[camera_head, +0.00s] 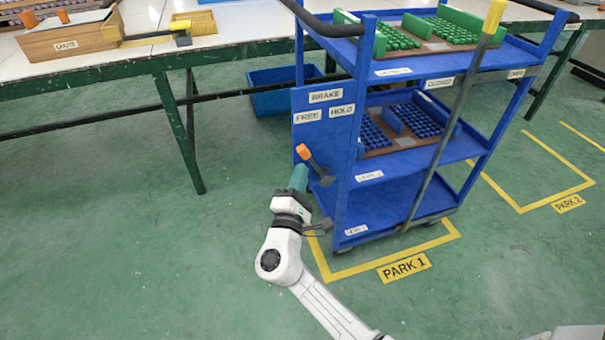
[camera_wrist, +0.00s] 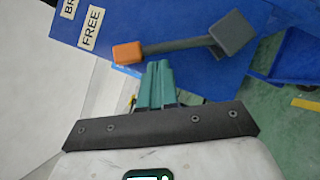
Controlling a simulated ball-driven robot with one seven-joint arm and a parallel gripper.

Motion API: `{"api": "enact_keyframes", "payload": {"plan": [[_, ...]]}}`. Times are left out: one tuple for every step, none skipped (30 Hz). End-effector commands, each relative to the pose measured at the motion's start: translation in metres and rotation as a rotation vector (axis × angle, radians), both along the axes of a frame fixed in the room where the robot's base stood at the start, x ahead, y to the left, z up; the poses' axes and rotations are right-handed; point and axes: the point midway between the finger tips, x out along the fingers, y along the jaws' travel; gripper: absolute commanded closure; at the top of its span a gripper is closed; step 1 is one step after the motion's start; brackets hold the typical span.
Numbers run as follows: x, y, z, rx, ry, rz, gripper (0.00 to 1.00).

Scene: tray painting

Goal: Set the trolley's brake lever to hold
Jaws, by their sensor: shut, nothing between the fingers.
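The blue trolley (camera_head: 352,205) stands in the yellow-taped PARK 1 bay. Its end panel carries the labels BRAKE, FREE and HOLD. The brake lever (camera_head: 314,164) is a dark grey bar with an orange tip, tilted up and left, with the tip below the FREE label. In the wrist view the lever (camera_wrist: 180,44) lies across the blue panel, with its orange end near the FREE label. My gripper (camera_head: 299,174) has teal fingers, shut and empty, just below the orange tip. In the wrist view the fingertips (camera_wrist: 158,65) are close to the lever; I cannot tell whether they touch.
A long dark handle with a yellow grip (camera_head: 455,95) slants across the trolley's open side. Trays with green and blue pieces sit on its shelves. A green-framed table (camera_head: 165,75) stands behind at left, with a blue bin (camera_head: 272,100) underneath. The floor at left is clear.

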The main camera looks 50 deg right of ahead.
Motion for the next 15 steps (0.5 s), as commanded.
{"api": "enact_keyframes", "payload": {"plan": [[-0.0014,-0.0027,0.0013,0.000,0.001,0.001,1.00],[-0.0018,-0.0037,0.0020,0.000,0.001,0.001,1.00],[-0.0023,-0.0049,0.0027,0.000,0.001,0.001,1.00],[-0.0026,-0.0054,0.0032,0.000,0.001,0.001,1.00],[-0.0027,-0.0058,0.0036,0.000,0.001,0.001,1.00],[-0.0028,-0.0060,0.0038,0.000,0.001,0.001,1.00],[-0.0028,-0.0061,0.0039,0.000,0.001,0.001,1.00],[-0.0028,-0.0063,0.0038,0.000,0.001,0.001,1.00],[-0.0029,-0.0062,0.0038,0.000,0.001,0.001,1.00],[-0.0028,-0.0062,0.0037,0.000,0.001,0.001,1.00],[-0.0028,-0.0062,0.0037,0.000,0.001,0.001,1.00],[-0.0028,-0.0062,0.0037,0.000,0.001,0.001,1.00],[-0.0028,-0.0062,0.0037,0.000,0.001,0.001,1.00],[-0.0028,-0.0062,0.0037,0.000,0.001,0.001,1.00],[-0.0027,-0.0061,0.0038,0.000,0.000,0.001,1.00]]}}
